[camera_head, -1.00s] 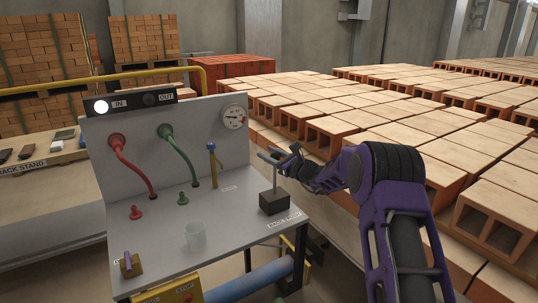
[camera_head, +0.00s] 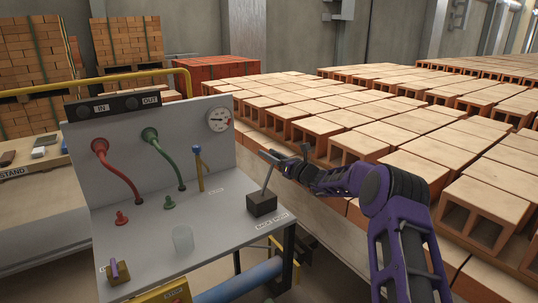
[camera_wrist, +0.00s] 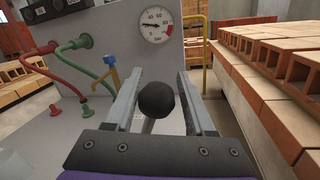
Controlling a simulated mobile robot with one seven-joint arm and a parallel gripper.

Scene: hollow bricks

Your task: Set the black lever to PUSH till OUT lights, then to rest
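The lever's black block (camera_head: 262,204) sits at the right end of the grey bench. Its thin rod (camera_head: 267,178) tilts, its top leaning to the right in the head view. In the wrist view the lever's round black knob (camera_wrist: 157,99) is between my fingers. My gripper (camera_head: 270,156) is open around the knob, with a gap on each side in the wrist view (camera_wrist: 156,85). The OUT lamp (camera_head: 153,98) and the IN lamp (camera_head: 83,112) are both dark. Labels lie in front of the block, too small to read surely.
A gauge (camera_head: 219,119), red hose (camera_head: 121,168), green hose (camera_head: 168,157) and blue-topped post (camera_head: 199,167) stand behind and left of the lever. A clear cup (camera_head: 183,239) stands on the bench. Rows of hollow bricks (camera_head: 340,125) fill the right.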

